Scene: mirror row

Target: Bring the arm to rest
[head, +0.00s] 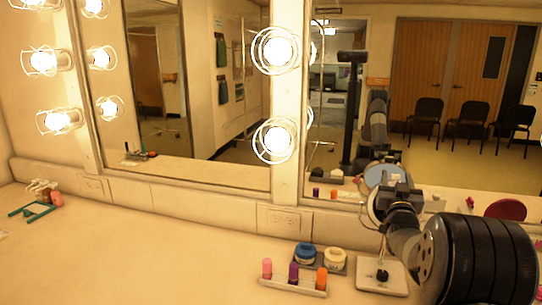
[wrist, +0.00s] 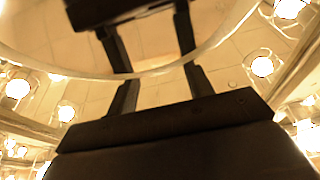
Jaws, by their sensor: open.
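My arm reaches in from the right in the head view, over the counter. My gripper (head: 397,196) is beside a round mirror on a stand (head: 382,275), which it partly hides.
A tray (head: 293,285) holds pink, purple and orange tubes. A blue-lidded jar (head: 305,254) and a cream jar (head: 335,260) stand behind it. Wall mirrors (head: 200,90) and lit bulbs (head: 278,138) line the back. The counter's left middle (head: 150,250) is clear.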

